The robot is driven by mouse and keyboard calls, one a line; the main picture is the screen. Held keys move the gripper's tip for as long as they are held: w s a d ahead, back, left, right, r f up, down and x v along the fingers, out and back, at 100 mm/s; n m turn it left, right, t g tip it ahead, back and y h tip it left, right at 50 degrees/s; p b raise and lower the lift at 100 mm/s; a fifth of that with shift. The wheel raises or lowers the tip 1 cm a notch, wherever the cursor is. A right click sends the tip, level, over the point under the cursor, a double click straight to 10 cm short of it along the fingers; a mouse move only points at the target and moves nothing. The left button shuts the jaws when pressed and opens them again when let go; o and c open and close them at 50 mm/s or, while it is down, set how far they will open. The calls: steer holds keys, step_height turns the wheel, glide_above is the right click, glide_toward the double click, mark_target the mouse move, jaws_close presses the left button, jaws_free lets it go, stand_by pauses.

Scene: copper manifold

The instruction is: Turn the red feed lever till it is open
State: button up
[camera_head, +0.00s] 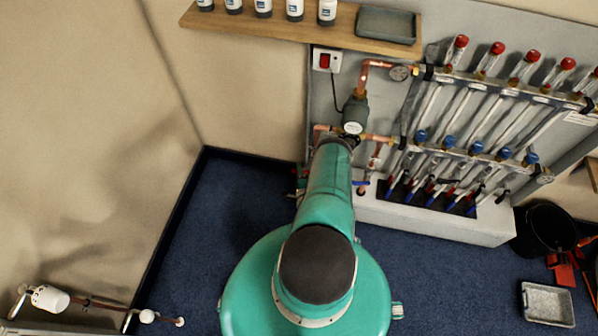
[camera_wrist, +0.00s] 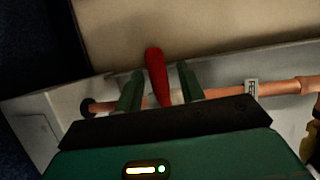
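The red feed lever (camera_wrist: 157,75) shows in the wrist view, pointing up and tilted slightly left across a copper pipe (camera_wrist: 278,88). My gripper (camera_wrist: 161,68) is open, with one green finger on each side of the lever. A narrow gap shows between the lever and each finger, so neither appears to touch it. The lever's lower end is hidden behind the gripper body. In the head view my teal arm reaches to the manifold's left end and covers the gripper and most of the lever's surroundings.
The manifold (camera_head: 480,80) has several red-capped and blue-capped tubes right of my arm. A grey pump (camera_head: 355,112) sits just above the arm's end. A wooden shelf (camera_head: 270,27) with bottles hangs above. A black bucket (camera_head: 545,228) stands right. Blue floor (camera_head: 450,280) is clear beside me.

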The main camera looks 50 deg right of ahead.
steer(key=shift+w+d, duration=0.25)
jaws_close()
